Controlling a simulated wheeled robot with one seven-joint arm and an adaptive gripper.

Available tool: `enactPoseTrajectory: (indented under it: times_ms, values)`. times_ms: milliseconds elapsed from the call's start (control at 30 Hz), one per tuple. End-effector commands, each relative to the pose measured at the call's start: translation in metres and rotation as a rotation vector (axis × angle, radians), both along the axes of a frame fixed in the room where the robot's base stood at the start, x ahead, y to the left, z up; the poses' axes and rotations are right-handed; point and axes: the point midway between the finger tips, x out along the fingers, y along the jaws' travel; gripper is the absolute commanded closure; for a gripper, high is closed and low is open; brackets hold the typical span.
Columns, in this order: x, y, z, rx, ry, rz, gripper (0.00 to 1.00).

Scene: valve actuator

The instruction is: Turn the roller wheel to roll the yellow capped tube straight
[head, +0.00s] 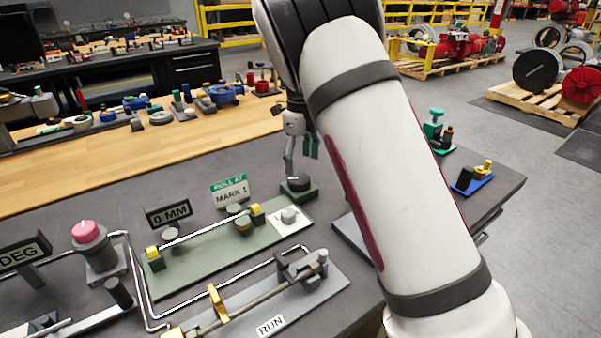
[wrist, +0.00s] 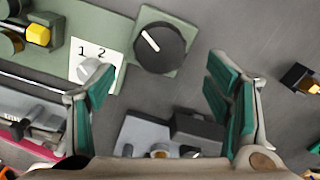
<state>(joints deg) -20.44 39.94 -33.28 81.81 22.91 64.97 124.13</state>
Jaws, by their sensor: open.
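The yellow capped tube (head: 205,233) is a thin bright rod with yellow ends, lying along a green plate (head: 190,264) in the head view. One yellow cap (wrist: 38,34) shows at upper left in the wrist view. A round black knob with a white line, which looks like the roller wheel (head: 298,183), sits on a green base at the plate's far right; it also shows in the wrist view (wrist: 172,52). My gripper (head: 301,152) is above it with fingers pointing down. In the wrist view its teal fingertips (wrist: 157,85) are wide apart and empty, the knob beyond them.
Beside the knob is a white card marked 1 and 2 with a pale pointer (head: 289,215). Signs read "0 MM" (head: 169,215) and "ROLL AT MARK 1" (head: 230,191). A grey rod fixture (head: 302,270) stands in front. My arm hides part of the bench's right side.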

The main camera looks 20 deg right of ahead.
Motion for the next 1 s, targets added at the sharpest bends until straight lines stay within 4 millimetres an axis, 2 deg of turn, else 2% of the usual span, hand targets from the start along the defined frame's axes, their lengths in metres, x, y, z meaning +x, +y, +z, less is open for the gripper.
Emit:
enactPoseTrajectory:
  times_ms: [100, 300, 467, 800, 900, 1000]
  values:
    - [0.001, 0.000, 0.025, 0.000, -0.004, 0.000, 0.28]
    - [0.001, 0.000, 0.053, 0.000, -0.001, 0.000, 0.28]
    - [0.000, 0.000, 0.061, 0.001, 0.001, -0.001, 0.28]
    - [-0.001, -0.001, 0.063, 0.001, 0.000, 0.004, 0.28]
    - [-0.009, -0.004, 0.072, 0.014, -0.008, 0.045, 0.28]
    - [-0.028, -0.009, 0.090, 0.043, -0.027, 0.149, 0.28]
